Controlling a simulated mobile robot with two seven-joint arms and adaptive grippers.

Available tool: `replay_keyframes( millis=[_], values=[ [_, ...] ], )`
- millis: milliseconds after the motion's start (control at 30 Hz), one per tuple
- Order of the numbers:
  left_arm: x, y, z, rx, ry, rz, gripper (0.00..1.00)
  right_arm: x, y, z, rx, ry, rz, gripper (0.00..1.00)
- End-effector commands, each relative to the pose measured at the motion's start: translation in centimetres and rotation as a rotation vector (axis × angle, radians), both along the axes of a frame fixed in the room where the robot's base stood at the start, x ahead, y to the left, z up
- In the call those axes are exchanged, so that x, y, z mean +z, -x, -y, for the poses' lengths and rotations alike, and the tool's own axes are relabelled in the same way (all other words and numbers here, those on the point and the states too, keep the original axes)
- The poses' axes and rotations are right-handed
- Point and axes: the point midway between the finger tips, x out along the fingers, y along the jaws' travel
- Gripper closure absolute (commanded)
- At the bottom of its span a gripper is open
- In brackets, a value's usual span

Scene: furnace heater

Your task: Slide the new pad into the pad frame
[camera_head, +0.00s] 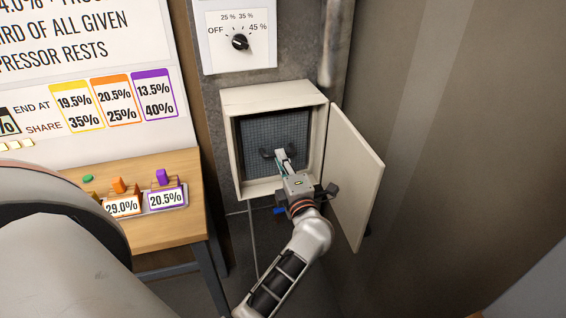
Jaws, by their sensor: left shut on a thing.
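The pad (262,133) is a dark blue-grey square with a fine grid face, standing upright inside an open cream box on the wall. A dark bracket-like handle shows low on its face. My left gripper (280,157) reaches into the box and is shut on the pad at this handle; its fingers partly hide the contact. The pad frame is not clearly distinct from the dark inner edge of the box around the pad. I cannot tell how deep the pad sits. My right gripper is not in view.
The box (232,165) has its door (358,175) swung open to the right, close beside my left wrist. A dial panel (240,41) is above. A wooden table (180,222) with coloured, labelled pieces stands at left.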

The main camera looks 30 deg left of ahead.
Motion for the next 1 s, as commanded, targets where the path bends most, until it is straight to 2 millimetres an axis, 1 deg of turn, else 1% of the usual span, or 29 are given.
replay_keyframes(
  millis=[767, 1000],
  values=[
    [0.07, -0.09, -0.11, 0.0, -0.01, 0.006, 1.0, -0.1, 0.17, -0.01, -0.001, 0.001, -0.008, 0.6],
    [0.23, -0.8, -0.9, 0.0, -0.011, 0.008, 1.0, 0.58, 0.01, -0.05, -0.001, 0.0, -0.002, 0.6]
  ],
)
